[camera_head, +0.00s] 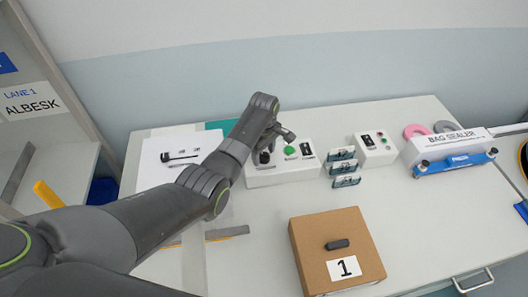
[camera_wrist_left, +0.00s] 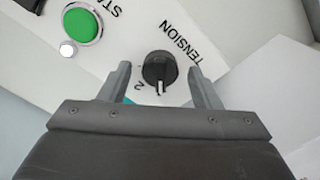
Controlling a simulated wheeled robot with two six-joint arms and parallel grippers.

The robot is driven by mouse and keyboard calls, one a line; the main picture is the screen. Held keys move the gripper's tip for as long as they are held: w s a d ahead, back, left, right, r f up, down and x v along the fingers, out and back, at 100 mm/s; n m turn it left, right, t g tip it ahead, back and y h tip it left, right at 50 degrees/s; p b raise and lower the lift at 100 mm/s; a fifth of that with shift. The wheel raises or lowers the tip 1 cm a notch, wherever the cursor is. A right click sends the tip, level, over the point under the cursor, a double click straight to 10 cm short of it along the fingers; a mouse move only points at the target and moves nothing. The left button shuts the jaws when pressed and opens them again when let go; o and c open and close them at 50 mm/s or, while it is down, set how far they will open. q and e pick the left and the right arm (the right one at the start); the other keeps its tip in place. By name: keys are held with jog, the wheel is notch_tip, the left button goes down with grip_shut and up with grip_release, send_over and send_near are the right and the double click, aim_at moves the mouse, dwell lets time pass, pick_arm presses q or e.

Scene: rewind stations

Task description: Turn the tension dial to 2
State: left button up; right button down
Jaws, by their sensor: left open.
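The tension dial (camera_wrist_left: 160,68) is a round black knob with a white pointer mark, beside the printed word TENSION in the left wrist view. The mark points toward the bottom of that view. A printed 2 is just left of the mark; other dial numbers are hidden or unclear. My left gripper (camera_wrist_left: 160,72) is open, with one finger on each side of the knob and visible gaps between. In the head view, my left gripper (camera_head: 272,140) is over the left end of the white control box (camera_head: 265,181). My right gripper is not in view.
A green start button (camera_wrist_left: 82,25) is beside the dial. Small teal-and-white holders (camera_head: 342,168), a second control box (camera_head: 375,147) and a bag sealer (camera_head: 447,143) stand to the right. A cardboard box (camera_head: 306,250) marked 1 is in front. Bare tabletop surrounds it.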

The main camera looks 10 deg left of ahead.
pick_arm(q)
jog(key=shift+f, duration=0.1)
jog(key=c, duration=1)
jog(key=shift+m+p, duration=0.6)
jog(key=shift+m, duration=0.2)
jog(key=shift+m+p, duration=0.6)
jog(key=shift+m, duration=0.6)
jog(key=m+p, duration=0.1)
jog(key=m, duration=0.3)
jog(key=shift+m, duration=0.3)
